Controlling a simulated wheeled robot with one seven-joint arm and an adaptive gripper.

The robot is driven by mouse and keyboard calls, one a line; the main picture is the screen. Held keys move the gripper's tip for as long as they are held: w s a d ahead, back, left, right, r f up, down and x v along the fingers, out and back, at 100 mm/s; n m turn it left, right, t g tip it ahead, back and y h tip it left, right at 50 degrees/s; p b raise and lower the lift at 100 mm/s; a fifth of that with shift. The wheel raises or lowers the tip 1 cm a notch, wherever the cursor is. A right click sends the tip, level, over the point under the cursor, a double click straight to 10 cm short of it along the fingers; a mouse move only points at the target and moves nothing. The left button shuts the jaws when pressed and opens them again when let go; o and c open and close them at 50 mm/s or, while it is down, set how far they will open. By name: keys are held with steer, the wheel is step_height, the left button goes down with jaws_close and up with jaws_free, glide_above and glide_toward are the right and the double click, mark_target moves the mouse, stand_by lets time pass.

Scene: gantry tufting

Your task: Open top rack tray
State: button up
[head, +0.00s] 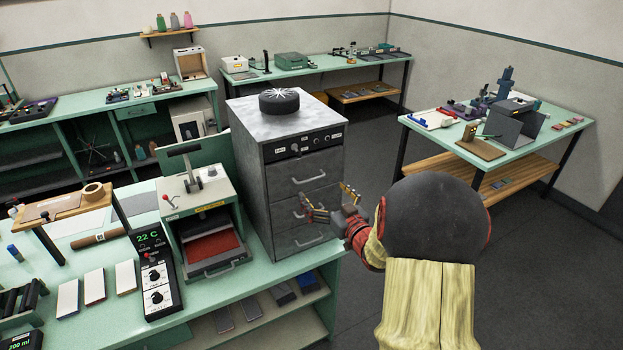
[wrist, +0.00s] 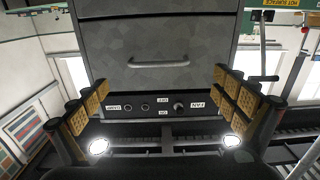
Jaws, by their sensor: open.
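The rack is a grey metal cabinet (head: 256,160) with several stacked drawer trays, all pushed in. Its top tray (head: 303,172), under the control panel, has a bar handle (head: 310,177). My gripper (head: 333,203) is in front of the cabinet, open and empty, around the height of the lower trays in the head view. The wrist view is upside down and shows a tray front (wrist: 175,35) next to the panel, with its handle (wrist: 159,64) ahead of and between the open fingers, apart from them. My fingers and arm hide part of the lower trays in the head view.
A control panel (head: 301,146) with knobs sits above the top tray. A black round vent (head: 279,102) is on the cabinet's top. A green bench (head: 100,318) with a press (head: 203,222) stands at left, another table (head: 554,133) at right. Open floor (head: 375,130) lies between.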

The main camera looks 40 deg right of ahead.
mark_target(312, 180)
steer(key=x, duration=0.7)
steer(key=shift+w+d+f, duration=0.1)
steer(key=shift+w+d, duration=0.1)
steer(key=shift+w, duration=0.1)
steer(key=c, duration=1.5)
steer(key=shift+c, duration=0.6)
